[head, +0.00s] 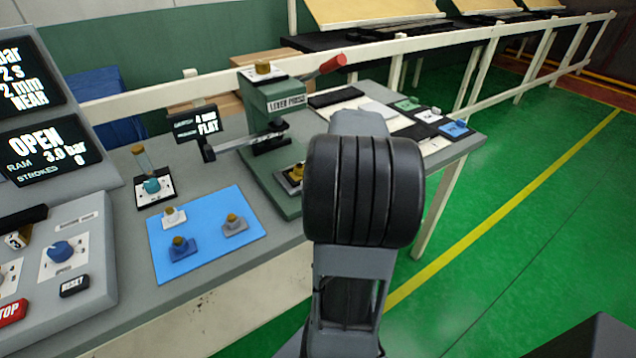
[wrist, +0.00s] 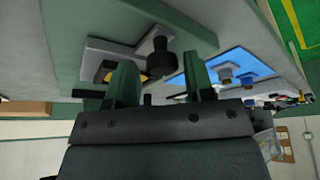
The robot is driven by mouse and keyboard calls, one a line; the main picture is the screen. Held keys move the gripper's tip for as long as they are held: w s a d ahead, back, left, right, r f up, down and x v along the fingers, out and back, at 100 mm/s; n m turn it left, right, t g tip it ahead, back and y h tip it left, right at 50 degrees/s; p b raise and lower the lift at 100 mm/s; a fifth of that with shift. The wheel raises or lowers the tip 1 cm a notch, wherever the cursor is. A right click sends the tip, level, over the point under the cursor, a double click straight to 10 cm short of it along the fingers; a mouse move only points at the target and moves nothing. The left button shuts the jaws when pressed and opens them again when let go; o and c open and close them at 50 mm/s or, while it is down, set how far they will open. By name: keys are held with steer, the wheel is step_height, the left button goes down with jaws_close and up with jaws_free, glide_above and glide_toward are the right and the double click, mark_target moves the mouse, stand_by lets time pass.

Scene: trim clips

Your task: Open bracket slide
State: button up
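A yellowish part shows behind the left finger. In the head view, the green lever press (head: 272,112) has a red-handled lever, and a yellow-topped piece (head: 297,172) sits at its base. My arm hides the gripper and the knob there.
A blue mat (head: 197,262) with several knobbed clips lies left of the press. A small display (head: 194,122) and a teal-knobbed fixture (head: 152,186) stand behind it. Control panels fill the left. More coloured clips (head: 455,129) lie at the table's right end.

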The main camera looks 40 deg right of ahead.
steer(key=shift+o, duration=0.6)
steer(key=v, duration=1.3)
steer(key=shift+r+p, duration=0.35)
steer(key=shift+p, duration=0.05)
steer(key=shift+s, duration=0.1)
